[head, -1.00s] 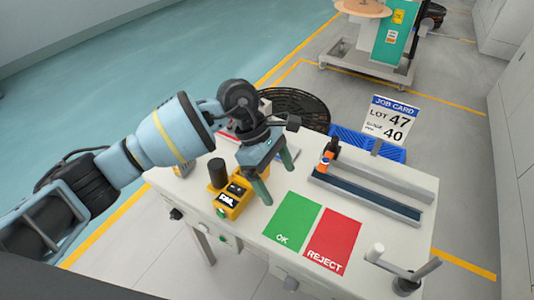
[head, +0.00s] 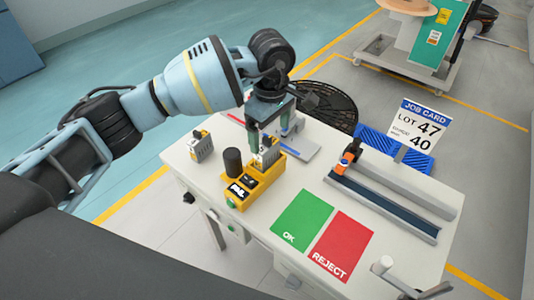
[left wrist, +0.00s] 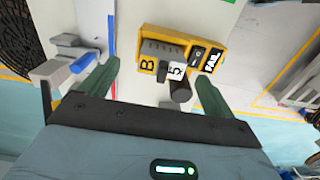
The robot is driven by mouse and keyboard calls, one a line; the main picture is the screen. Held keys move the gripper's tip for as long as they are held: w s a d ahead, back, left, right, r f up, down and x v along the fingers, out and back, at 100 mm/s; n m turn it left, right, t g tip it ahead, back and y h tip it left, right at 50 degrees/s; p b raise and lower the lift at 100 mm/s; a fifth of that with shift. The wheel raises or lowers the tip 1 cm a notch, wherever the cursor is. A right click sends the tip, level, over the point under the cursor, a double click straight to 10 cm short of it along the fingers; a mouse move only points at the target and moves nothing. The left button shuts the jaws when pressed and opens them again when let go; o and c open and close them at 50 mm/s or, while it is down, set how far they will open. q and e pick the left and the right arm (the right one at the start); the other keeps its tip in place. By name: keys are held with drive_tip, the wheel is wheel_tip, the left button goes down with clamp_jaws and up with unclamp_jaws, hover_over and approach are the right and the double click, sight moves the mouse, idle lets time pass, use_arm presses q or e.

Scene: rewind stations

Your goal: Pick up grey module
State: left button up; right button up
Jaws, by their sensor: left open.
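A grey ridged module (head: 270,155) sits in the yellow tester (head: 240,200), whose small screen reads FAIL. In the left wrist view the ridged module (left wrist: 165,47) lies in the tester (left wrist: 205,38), near labels B and 5. A second grey ridged block with some yellow (head: 201,147) stands on the table to the left. My left gripper (head: 268,137) is open above the tester's far end, pointing down. Its fingers (left wrist: 158,72) appear on either side of the module in the left wrist view, with no visible grip. The fingers partly hide the module in the head view. My right gripper is out of view.
A black cylinder (head: 233,161) rises from the tester. Green OK (head: 303,220) and red REJECT (head: 342,246) pads lie to the right. A grey rail (head: 385,205) with an orange-and-black item (head: 347,157), a job card (head: 417,127) and a grey fixture (head: 295,148) stand around.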

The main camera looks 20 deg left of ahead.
sight(267, 138)
use_arm(q)
drive_tip(key=shift+s+a+f+p, duration=0.1)
drive_tip(key=shift+a+f+p, duration=0.1)
drive_tip(key=shift+f, duration=1.1)
drive_tip(key=shift+a+f+p, duration=0.15)
drive_tip(key=shift+a+f, duration=0.05)
drive_tip(key=shift+f, duration=1.1)
drive_tip(key=c, duration=1.2)
drive_tip(key=shift+r, duration=0.1)
drive_tip(key=shift+c, duration=0.2)
drive_tip(key=shift+r, duration=0.65)
wheel_tip(267, 138, up, 2)
drive_tip(key=shift+r, duration=0.15)
drive_tip(key=s+a+r, duration=0.1)
drive_tip(key=s, duration=1.5)
drive_tip(key=shift+a+r, duration=0.15)
drive_tip(key=shift+a, duration=0.2)
